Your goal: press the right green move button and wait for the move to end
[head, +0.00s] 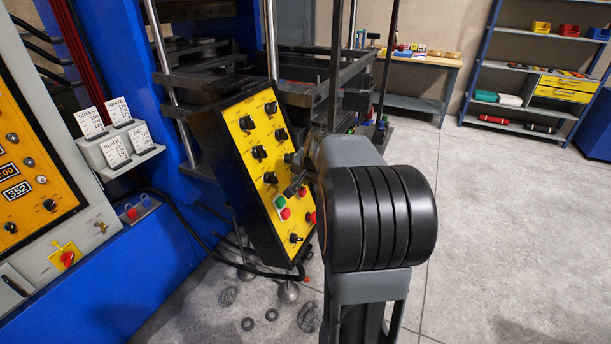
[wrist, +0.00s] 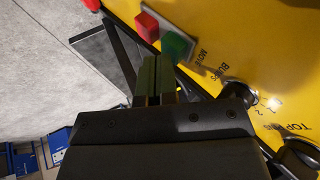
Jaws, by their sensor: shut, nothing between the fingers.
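The yellow control panel (head: 262,150) stands tilted on the press. In the head view a left green button (head: 280,201) sits above a red button (head: 286,214). A second red button (head: 302,192) shows to their right, and my gripper (head: 294,187) hides what lies above it. In the wrist view a green button (wrist: 178,46) and a red button (wrist: 147,26) share a plate beside a "MOVE" label. My gripper (wrist: 152,72) is shut and empty, its tips close to that green button. I cannot tell whether they touch it.
Several black knobs (head: 259,152) are on the panel around the buttons. A red stop button (head: 311,218) is near its lower right edge. A blue press frame stands at left. A shelf (head: 515,67) and workbench (head: 415,104) stand behind, with open floor at right.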

